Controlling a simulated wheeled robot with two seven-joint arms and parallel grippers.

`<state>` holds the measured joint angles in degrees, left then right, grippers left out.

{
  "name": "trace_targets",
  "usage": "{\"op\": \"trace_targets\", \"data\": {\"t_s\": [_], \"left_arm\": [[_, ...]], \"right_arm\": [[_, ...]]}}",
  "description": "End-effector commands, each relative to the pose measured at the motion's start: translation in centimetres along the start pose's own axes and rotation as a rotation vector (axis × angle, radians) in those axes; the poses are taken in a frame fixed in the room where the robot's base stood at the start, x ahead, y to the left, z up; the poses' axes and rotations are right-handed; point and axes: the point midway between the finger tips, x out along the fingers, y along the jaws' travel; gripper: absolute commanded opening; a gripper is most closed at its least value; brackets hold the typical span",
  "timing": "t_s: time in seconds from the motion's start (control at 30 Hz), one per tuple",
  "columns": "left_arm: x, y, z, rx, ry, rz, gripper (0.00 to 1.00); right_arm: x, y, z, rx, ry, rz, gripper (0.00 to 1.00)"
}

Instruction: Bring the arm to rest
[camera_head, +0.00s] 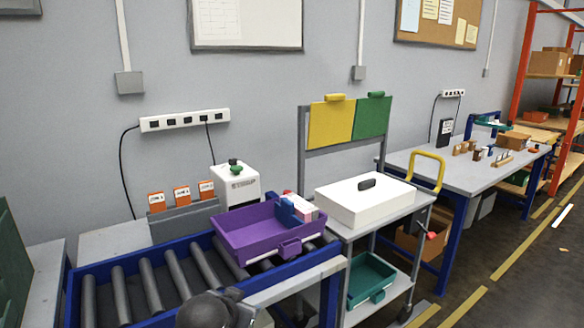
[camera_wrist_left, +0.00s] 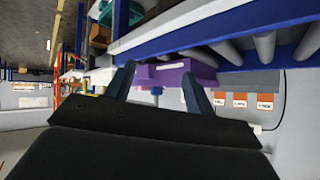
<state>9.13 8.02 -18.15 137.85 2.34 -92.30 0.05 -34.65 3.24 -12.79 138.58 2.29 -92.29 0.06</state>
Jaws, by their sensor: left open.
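My left gripper (camera_wrist_left: 159,73) is open in the left wrist view, its two dark fingers spread apart. No object is clearly held between them. The wrist view is upside down, and a purple bin (camera_wrist_left: 178,74) shows beyond the fingertips. In the head view, a dark rounded part of my arm shows at the bottom edge, in front of the roller conveyor (camera_head: 147,287); the fingers cannot be made out there. The purple bin (camera_head: 250,240) sits on the conveyor, with blue, white and red items at its right end. My right gripper is in neither view.
A white box (camera_head: 352,203) with a dark handle stands on a grey cart right of the conveyor. A white stamp machine (camera_head: 235,185) and orange cards (camera_head: 182,195) stand behind the conveyor. A green bin (camera_head: 370,281) is on the cart's lower shelf. A workbench (camera_head: 428,168) stands farther right.

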Motion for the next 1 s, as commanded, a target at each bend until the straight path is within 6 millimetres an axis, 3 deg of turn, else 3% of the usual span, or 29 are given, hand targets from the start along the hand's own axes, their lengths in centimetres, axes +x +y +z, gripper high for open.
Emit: {"op": "trace_targets", "data": {"t_s": [0.57, 0.8, 1.0], "left_arm": [[-1.3, 4.0, 19.8, -0.163, -0.332, 0.077, 0.54], [-3.7, 7.2, 28.0, -0.209, -0.483, 0.119, 0.54], [-6.5, 10.1, 33.9, -0.235, -0.598, 0.154, 0.54]], "right_arm": [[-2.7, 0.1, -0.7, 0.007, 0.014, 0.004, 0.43], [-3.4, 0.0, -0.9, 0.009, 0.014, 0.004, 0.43], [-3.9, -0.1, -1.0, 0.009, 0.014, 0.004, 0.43]]}}
